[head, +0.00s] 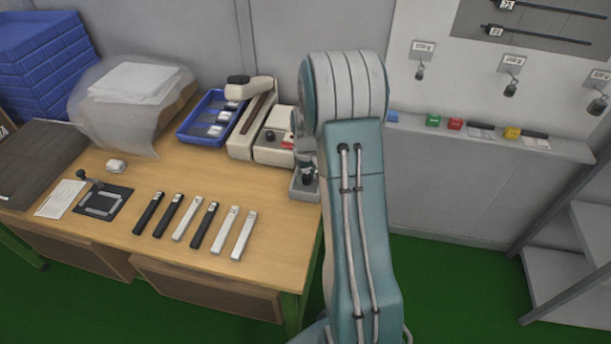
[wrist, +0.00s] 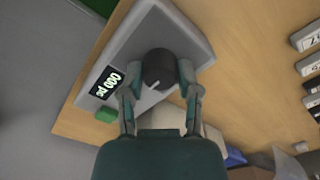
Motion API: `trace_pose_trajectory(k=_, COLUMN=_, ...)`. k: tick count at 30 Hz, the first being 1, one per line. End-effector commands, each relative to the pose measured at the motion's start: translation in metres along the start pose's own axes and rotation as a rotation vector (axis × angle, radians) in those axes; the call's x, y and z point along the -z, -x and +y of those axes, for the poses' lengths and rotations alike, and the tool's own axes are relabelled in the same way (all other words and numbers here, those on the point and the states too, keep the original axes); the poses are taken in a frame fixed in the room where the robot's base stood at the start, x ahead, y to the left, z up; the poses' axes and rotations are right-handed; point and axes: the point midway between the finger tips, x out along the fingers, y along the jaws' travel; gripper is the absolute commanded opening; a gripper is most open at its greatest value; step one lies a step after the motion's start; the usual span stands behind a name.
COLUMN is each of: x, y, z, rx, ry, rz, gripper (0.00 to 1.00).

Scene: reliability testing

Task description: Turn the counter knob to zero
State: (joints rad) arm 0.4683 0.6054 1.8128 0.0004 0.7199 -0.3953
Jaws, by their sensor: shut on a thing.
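The counter is a grey box with a round black knob (wrist: 159,66) on top. A white mark shows on the knob's near side. In the head view the counter (head: 298,190) is at the table's right end, partly hidden by my arm, with my gripper (head: 305,165) above it.
A beige machine with a red part (head: 272,148) stands just left of the counter. Several black and white bars lie on the table, with a blue tray (head: 205,122) behind. A wall is behind.

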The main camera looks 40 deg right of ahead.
Motion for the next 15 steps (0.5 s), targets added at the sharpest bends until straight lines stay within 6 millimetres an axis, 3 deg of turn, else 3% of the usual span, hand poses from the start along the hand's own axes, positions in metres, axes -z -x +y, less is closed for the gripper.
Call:
trace_pose_trajectory(k=4, x=-0.0052, y=-0.0039, z=-0.0005, rx=0.004, ry=0.000, rz=-0.016, gripper=0.00)
trace_pose_trajectory(k=5, x=-0.0052, y=-0.0039, z=-0.0006, rx=0.004, ry=0.000, rz=-0.016, gripper=0.52)
trace_pose_trajectory(k=6, x=-0.0050, y=-0.0036, z=-0.0006, rx=0.004, ry=0.000, rz=-0.015, gripper=0.70)
trace_pose_trajectory(k=7, x=-0.0046, y=-0.0033, z=-0.0006, rx=0.004, ry=0.000, rz=-0.014, gripper=0.78)
trace_pose_trajectory(k=15, x=-0.0022, y=-0.0015, z=-0.0009, rx=0.002, ry=0.001, rz=-0.007, gripper=0.78)
